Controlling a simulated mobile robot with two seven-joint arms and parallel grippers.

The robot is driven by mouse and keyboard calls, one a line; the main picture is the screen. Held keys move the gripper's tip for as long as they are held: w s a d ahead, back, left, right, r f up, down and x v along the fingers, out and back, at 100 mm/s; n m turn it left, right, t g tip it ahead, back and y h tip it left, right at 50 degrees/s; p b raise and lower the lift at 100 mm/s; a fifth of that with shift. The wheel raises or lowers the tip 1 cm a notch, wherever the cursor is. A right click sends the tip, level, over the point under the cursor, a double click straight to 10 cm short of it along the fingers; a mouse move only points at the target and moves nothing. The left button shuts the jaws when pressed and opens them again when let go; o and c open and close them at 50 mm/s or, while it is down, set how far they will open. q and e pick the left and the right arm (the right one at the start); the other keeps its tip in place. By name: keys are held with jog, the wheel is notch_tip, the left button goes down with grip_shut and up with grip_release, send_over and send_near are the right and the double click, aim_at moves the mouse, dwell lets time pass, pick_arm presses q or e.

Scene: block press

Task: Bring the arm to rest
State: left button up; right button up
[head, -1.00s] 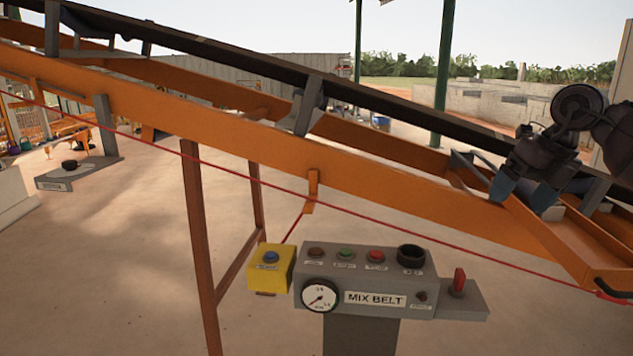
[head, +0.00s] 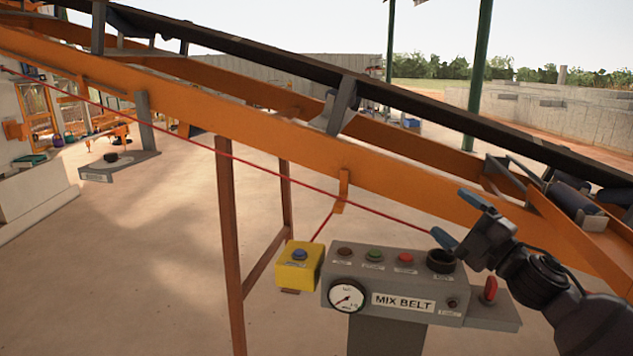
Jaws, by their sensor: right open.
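My right gripper (head: 458,218) comes in from the lower right, with its blue-tipped fingers spread apart and nothing between them. One fingertip is near the black round knob of the control box, and in the picture the hand overlaps the box's right end; I cannot tell whether it touches. The grey control box (head: 366,282), labelled MIX BELT, carries a brown, a green and a red button, a dial gauge (head: 346,295) and a red switch (head: 490,289) at its right. My left gripper is not in view.
An orange conveyor frame (head: 255,133) with a dark belt slopes down from upper left to right behind the box. A red pull cord (head: 285,172) runs along it. A yellow box with a blue button (head: 299,266) sits left of the panel. The floor at left is open.

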jog(key=s+d+f+m+t+h, duration=0.1)
jog(key=s+d+f+m+h, duration=0.15)
jog(key=f+m+h, duration=0.95)
jog(key=s+f+m+g+h, duration=0.1)
jog(key=s+f+m+g, duration=0.5)
jog(key=s+f, duration=2.2)
notch_tip(320, 180, down, 3)
jog(key=m, duration=0.3)
jog(key=shift+a+m+g+b, duration=0.15)
jog(key=shift+m+g+b, duration=0.15)
jog(key=shift+g, duration=0.1)
jog(key=shift+r, duration=0.1)
